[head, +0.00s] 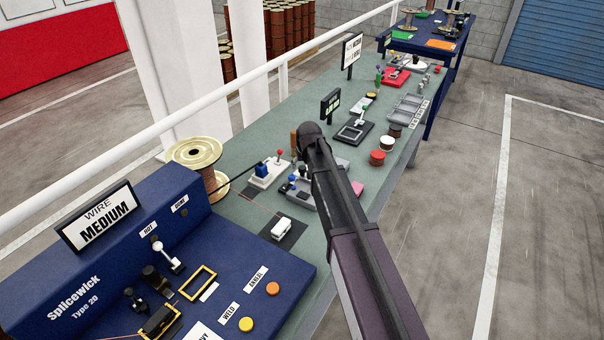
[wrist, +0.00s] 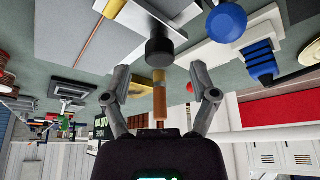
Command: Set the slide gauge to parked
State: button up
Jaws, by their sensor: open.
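My gripper (wrist: 160,69) is open, its two fingers spread either side of a black round knob (wrist: 159,45) in the wrist view. My arm covers much of the grey unit in the head view, and the fingers are hidden there. I cannot read any parked mark.
A blue knob (wrist: 226,22) and a blue block (wrist: 255,60) on a white base are close to the right finger. A navy console (head: 230,275) fills the near end.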

aim_at(302, 167)
jog(key=shift+b+x, duration=1.2)
jog(key=shift+x, duration=0.5)
grip_shut()
